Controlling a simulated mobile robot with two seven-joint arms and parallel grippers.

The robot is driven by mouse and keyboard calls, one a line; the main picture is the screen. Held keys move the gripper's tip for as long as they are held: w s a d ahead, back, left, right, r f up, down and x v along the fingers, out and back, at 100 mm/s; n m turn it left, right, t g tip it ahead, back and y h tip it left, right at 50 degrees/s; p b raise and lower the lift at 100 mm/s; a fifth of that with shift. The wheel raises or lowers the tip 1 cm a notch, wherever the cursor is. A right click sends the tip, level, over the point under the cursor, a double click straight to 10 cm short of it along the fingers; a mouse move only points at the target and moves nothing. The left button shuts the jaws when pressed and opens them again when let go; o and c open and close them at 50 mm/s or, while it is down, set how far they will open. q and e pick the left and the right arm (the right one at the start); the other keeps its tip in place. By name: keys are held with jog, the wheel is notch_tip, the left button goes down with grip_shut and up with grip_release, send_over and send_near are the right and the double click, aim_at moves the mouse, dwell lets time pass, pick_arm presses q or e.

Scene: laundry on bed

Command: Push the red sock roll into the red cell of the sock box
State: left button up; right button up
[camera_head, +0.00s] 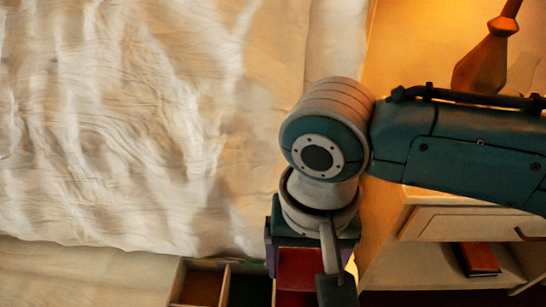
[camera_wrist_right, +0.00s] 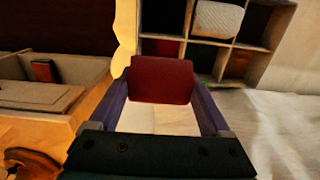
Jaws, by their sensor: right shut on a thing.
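The red sock roll (camera_wrist_right: 162,80) is held between the two purple fingers of my right gripper (camera_wrist_right: 162,92), which is shut on it. In the head view the red roll (camera_head: 298,268) shows below my right wrist, partly covered by the arm. The sock box (camera_head: 227,263) lies at the bottom edge of the head view, cut off by the frame. In the wrist view the box (camera_wrist_right: 183,38) is just beyond the roll, and its red cell (camera_wrist_right: 160,47) shows right behind the roll's far edge. The roll's height over the box is unclear. My left gripper is out of view.
A white roll (camera_wrist_right: 217,19) sits in another cell; the green (camera_wrist_right: 207,57) and brown (camera_wrist_right: 240,63) cells look empty. The bed (camera_head: 120,120) is bare to the left. A nightstand (camera_head: 440,225) with a red book (camera_head: 478,258) and a lamp (camera_head: 485,62) stand right.

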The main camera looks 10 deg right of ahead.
aim_at(302, 279)
jog(key=shift+r+p, duration=0.15)
jog(key=shift+p, duration=0.3)
jog(key=shift+f+b, duration=1.4)
jog(key=shift+f, duration=0.85)
jog(key=shift+f, duration=0.35)
jog(key=shift+r, duration=0.15)
